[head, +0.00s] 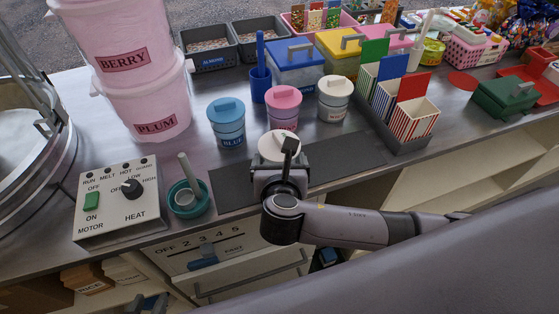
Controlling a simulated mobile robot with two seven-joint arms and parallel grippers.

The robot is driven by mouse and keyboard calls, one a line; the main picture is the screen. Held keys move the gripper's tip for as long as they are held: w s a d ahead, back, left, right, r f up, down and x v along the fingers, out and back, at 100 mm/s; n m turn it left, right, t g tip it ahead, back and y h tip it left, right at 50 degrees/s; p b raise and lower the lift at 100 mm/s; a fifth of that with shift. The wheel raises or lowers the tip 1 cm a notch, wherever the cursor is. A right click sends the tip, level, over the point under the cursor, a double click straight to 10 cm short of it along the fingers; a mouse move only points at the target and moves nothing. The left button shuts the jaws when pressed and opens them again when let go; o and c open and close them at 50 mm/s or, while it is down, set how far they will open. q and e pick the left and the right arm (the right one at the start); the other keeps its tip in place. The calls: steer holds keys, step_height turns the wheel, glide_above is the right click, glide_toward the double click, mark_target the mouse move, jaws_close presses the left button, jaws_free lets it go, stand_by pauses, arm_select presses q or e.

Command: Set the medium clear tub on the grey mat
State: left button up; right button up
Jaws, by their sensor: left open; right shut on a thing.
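My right gripper (282,168) is shut on a tub with a round white lid (277,148), over the dark grey mat (346,160). The gripper and wrist hide most of this tub's body, so I cannot tell its size or whether it touches the mat. A similar white-lidded tub (335,99) stands behind to the right. A blue tub (227,124) and a pink-lidded tub (284,107) stand behind the mat. My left gripper (149,304) barely shows at the bottom edge, open and empty, its fingertips apart.
A heat control box (118,205) and a teal cup (188,200) stand left of the mat. A rack of striped bags (400,140) stands at its right. Blue and yellow boxes (295,75) stand behind. The mat is bare on both sides of the gripper.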

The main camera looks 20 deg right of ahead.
steer(key=shift+f, duration=0.15)
steer(key=o, duration=0.4)
steer(key=shift+o, duration=0.2)
steer(key=shift+s+a, duration=0.1)
steer(key=shift+s, duration=0.05)
steer(key=v, duration=1.2)
